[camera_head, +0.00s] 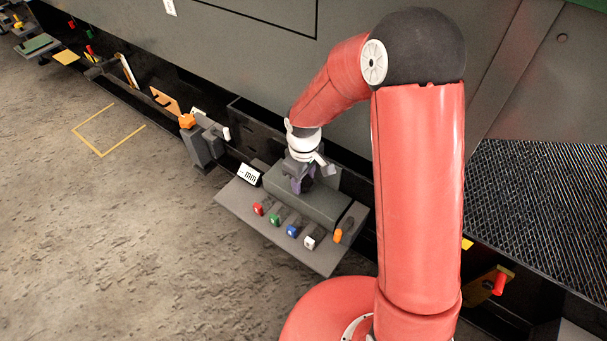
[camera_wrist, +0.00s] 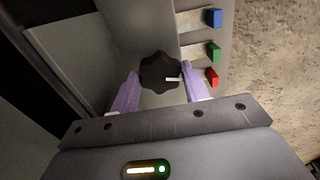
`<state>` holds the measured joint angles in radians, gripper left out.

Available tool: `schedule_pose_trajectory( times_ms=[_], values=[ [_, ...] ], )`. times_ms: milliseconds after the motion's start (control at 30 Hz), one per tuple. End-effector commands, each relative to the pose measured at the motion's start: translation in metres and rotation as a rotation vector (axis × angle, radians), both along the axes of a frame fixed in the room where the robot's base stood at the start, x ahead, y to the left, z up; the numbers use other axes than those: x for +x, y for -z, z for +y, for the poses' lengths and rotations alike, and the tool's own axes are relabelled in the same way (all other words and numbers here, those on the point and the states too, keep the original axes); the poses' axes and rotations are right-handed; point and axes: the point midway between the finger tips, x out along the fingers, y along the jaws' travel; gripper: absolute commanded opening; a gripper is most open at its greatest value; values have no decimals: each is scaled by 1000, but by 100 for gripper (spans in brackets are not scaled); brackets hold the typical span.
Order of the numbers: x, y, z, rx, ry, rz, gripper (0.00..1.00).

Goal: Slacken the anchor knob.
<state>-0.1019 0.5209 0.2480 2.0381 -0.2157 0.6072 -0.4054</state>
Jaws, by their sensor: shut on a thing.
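The anchor knob (camera_wrist: 158,70) is a black, lobed knob with a white mark on its face, seen in the wrist view. My gripper (camera_wrist: 160,84) has its two purple fingers on either side of the knob and is shut on it. In the head view my gripper (camera_head: 302,182) is over the grey-green box on the shelf, and it hides the knob there. The white mark points to the right in the wrist view.
A small display (camera_head: 249,174) stands left of the box.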

Motion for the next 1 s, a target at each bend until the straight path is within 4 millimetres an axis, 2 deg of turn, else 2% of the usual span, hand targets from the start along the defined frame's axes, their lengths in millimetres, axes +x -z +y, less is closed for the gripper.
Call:
schedule_pose_trajectory(
  times_ms=[500, 1000],
  values=[
    [1, -2, 0, 1, -431, 0, 23],
    [1, -1, 0, 1, -592, -2, 23]
  ],
)
